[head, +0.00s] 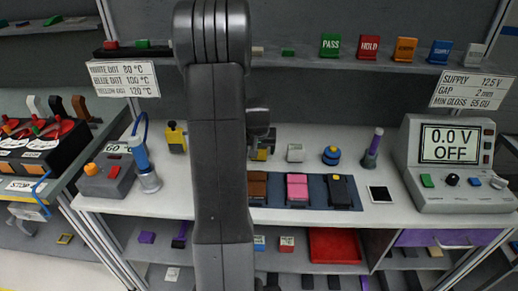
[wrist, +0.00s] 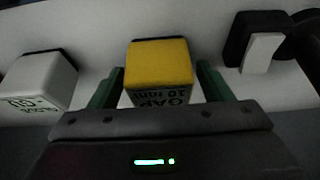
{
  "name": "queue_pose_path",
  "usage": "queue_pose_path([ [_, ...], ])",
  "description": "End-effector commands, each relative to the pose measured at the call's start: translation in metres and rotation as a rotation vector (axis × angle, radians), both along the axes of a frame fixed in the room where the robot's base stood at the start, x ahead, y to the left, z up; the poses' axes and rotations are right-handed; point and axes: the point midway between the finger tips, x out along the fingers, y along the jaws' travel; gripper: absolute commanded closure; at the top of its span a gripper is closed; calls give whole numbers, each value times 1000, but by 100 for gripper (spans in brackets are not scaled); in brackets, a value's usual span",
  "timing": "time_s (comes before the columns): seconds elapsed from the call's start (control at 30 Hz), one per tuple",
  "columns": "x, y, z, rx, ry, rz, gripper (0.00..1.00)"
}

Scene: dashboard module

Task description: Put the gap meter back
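The gap meter (wrist: 160,65) is a yellow-topped block, its dark front lettered GAP, upside down in the wrist view. In the head view it shows partly (head: 262,153) behind my arm, on the bench top. My gripper (wrist: 160,72) has its two green fingers on either side of the gap meter, with narrow slits of light between fingers and block. No firm contact is visible. In the head view my gripper is mostly hidden behind my arm.
A white gloss meter (wrist: 40,80) stands close on one side, and a black item with a white block (wrist: 262,50) on the other. A dark mat (head: 318,190) with brown, pink and black items lies in front. A shelf (head: 330,60) runs above the bench.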

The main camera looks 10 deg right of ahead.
Motion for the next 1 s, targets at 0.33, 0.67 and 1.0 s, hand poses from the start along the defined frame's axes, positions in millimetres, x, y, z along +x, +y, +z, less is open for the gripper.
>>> queue_pose_path([
  [0.33, 0, 0, 4, 0, 0, 0, 28],
  [0.67, -16, 5, 47, 0, -5, 0, 28],
  [1.0, -38, 11, 100, -1, -3, 1, 28],
])
